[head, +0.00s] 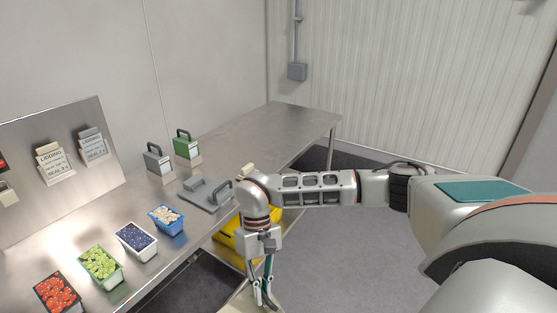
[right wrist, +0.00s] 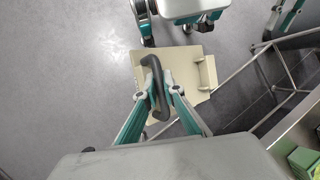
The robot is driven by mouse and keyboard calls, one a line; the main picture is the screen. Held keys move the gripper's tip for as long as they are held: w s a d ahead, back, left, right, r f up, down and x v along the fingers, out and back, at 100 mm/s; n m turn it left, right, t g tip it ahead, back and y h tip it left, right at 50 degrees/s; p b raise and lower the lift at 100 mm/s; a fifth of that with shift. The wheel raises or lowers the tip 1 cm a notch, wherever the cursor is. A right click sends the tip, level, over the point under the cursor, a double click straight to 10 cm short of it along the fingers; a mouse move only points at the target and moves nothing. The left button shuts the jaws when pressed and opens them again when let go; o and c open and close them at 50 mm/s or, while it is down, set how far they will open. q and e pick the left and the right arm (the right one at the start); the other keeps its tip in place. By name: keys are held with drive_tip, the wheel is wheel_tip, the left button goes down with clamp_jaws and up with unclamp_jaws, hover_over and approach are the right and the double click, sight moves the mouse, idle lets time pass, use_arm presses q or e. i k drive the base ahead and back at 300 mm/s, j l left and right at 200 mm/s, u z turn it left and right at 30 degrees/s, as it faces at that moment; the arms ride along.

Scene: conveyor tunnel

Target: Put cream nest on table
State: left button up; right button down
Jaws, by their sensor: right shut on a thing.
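The cream nest (right wrist: 185,72) is a flat cream plate with a raised piece at one side and a dark arched handle (right wrist: 153,80). My right gripper (right wrist: 160,98) is shut on this handle, with a finger on each side. In the head view the right gripper (head: 264,297) points down in front of the table edge, over the floor. A little of the cream nest (head: 238,302) shows at the bottom edge there; the rest is cut off or hidden. The steel table (head: 285,128) runs along the wall.
A grey plate with a handle (head: 205,196) lies near the table's front edge. Grey (head: 158,160) and green (head: 187,146) handled blocks stand behind it. Filled punnets, including blueberries (head: 136,241), line the left. The table's far end is clear. A yellow object (head: 232,238) is below the table.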

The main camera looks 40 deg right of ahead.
sight(261, 146)
drive_tip(key=i+l, duration=0.1)
drive_tip(key=l, duration=0.35)
drive_tip(key=i+l, duration=0.15)
drive_tip(key=l, duration=0.35)
drive_tip(key=i+l, duration=0.1)
drive_tip(key=l, duration=0.35)
drive_tip(key=i+l, duration=0.1)
drive_tip(key=l, duration=0.35)
drive_tip(key=i+l, duration=0.15)
drive_tip(key=l, duration=0.3)
